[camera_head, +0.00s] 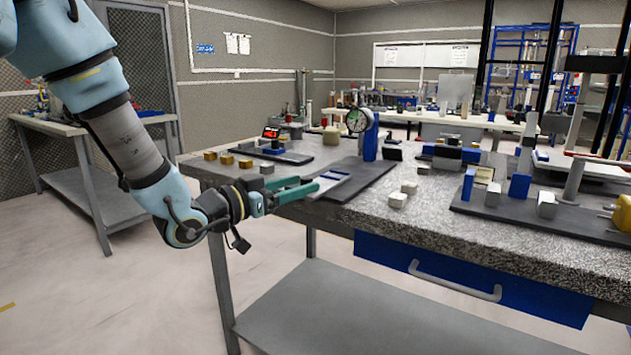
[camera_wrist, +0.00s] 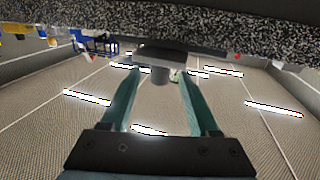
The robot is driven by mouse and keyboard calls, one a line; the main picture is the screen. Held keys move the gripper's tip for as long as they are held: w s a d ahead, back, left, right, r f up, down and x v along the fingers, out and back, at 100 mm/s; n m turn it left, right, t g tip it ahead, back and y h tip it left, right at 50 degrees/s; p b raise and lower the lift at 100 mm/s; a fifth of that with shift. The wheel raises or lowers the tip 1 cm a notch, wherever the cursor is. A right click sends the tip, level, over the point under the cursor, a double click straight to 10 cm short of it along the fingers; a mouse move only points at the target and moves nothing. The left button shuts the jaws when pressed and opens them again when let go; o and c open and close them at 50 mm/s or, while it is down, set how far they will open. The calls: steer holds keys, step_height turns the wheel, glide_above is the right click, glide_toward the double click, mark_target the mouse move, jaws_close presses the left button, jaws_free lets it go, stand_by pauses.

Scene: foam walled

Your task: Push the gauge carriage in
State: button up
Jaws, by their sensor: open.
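The dial gauge (camera_head: 357,121) is on a blue post (camera_head: 370,143) at the back of a dark base plate (camera_head: 372,177). The gauge carriage looks like the pale, blue-edged slide (camera_head: 332,181) at the plate's near left end. My gripper (camera_head: 314,187) reaches this end from the left, at the table's edge. In the wrist view, its two teal fingers (camera_wrist: 158,74) are spread. A grey cylindrical part (camera_wrist: 160,75) under a dark block (camera_wrist: 178,54) shows between the tips. I cannot tell whether the fingers touch it.
The speckled table (camera_head: 440,222) also holds small brass blocks (camera_head: 226,159) at left, pale blocks (camera_head: 397,199) at right, and a dark fixture plate (camera_head: 545,215) further right. A blue drawer (camera_head: 465,280) hangs below.

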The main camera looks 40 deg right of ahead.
mark_target(318, 179)
steer(key=d, duration=0.5)
steer(key=shift+d, duration=0.35)
steer(key=shift+c, duration=0.3)
jaws_close()
stand_by(0.8)
